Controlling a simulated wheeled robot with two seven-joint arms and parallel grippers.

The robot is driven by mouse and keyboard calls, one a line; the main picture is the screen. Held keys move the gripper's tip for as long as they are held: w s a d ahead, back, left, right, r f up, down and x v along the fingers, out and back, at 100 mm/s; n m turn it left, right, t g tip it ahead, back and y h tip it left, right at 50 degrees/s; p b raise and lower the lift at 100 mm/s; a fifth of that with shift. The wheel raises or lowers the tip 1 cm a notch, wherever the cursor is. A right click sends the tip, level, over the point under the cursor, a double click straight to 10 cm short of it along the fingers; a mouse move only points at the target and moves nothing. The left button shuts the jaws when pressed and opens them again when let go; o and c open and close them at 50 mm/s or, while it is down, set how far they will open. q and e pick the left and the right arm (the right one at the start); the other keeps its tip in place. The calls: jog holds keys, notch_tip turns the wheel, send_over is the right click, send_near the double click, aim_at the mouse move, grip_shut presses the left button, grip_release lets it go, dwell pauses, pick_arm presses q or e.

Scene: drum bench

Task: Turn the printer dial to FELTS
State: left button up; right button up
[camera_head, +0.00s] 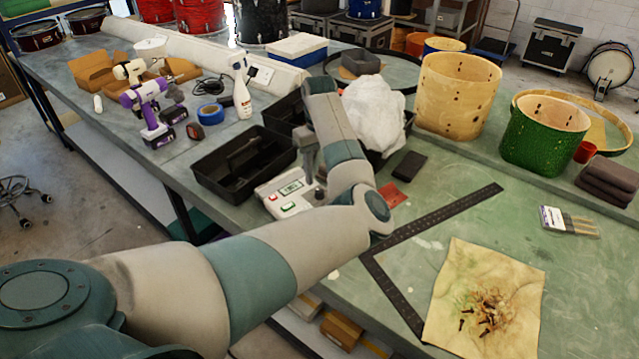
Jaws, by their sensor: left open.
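The printer (284,203) is a small light grey box on the bench near the middle of the view. It has a green-lit screen (291,188), a red button (272,197) and a green button on its face. A small dark shape at its right end, close to my wrist, may be the dial; its labels and setting are too small to read. My left arm reaches over from the left and folds back above the printer. My left gripper (309,165) is open and empty just above the printer's back right, partly hidden by my arm. My right gripper is out of view.
A black tray (215,180) stands left of the printer. A white plastic bag (375,115) lies behind my arm, with a dark block (409,166) beside it. A black metal square (440,215) and a stained cloth (510,270) with screws lie to the right.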

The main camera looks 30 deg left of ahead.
aim_at(319, 191)
pick_arm(q)
jog(key=shift+f+p, duration=0.6)
jog(key=shift+f, duration=2.35)
